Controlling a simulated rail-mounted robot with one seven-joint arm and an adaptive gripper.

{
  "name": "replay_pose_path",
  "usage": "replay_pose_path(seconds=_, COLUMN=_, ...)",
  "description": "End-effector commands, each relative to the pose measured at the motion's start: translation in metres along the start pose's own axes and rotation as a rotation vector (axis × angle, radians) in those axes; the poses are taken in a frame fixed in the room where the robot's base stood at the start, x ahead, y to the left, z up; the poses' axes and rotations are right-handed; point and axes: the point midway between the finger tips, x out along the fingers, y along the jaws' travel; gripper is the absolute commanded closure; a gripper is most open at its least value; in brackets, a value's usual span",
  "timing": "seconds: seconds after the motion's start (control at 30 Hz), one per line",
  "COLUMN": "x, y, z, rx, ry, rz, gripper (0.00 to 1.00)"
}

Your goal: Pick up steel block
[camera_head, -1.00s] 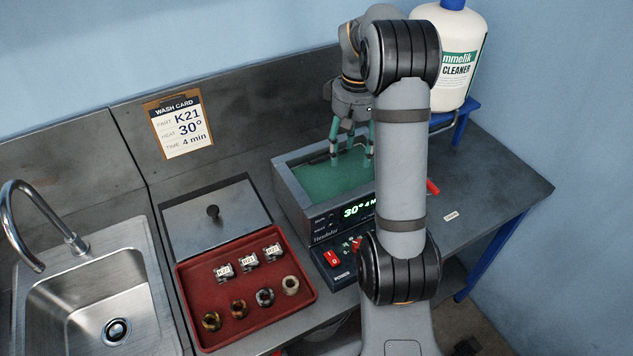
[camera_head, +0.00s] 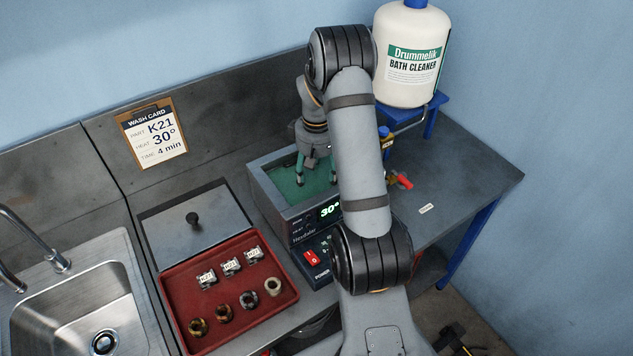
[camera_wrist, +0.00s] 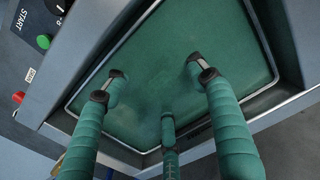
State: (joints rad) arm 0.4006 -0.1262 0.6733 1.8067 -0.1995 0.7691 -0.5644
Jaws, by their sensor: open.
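No thing is plainly a lone steel block. Several small metal blocks (camera_head: 206,280) with white K21 labels stand in a row in the red tray (camera_head: 180,298). My gripper (camera_head: 315,181) is at the bath (camera_head: 263,190), right of and away from these blocks. Its green-sleeved fingers are spread open and point down into the green bath. In the wrist view, the gripper (camera_wrist: 157,84) has its tips apart, and they look dipped in the murky green liquid (camera_wrist: 165,50). I see no object between them. Anything on the bath floor is hidden.
Several rings (camera_head: 249,299) lie in the tray's front half. A lid (camera_head: 192,242) with a knob lies behind it. A sink (camera_head: 75,290) is at left. A bath cleaner bottle (camera_head: 408,75) stands on a blue stand at back right. The bench right of the bath is mostly clear.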

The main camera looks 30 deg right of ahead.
Motion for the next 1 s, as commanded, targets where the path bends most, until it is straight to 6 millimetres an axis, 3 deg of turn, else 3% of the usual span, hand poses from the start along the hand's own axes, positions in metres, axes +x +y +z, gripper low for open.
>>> replay_pose_path(seconds=0.17, x=0.0003, y=0.0001, z=0.0, rx=0.0, ry=0.0, rz=0.0, gripper=0.44)
replay_pose_path(seconds=1.0, x=-0.0001, y=0.0003, z=-0.0002, rx=-0.001, ry=0.0, rz=0.0, gripper=0.93)
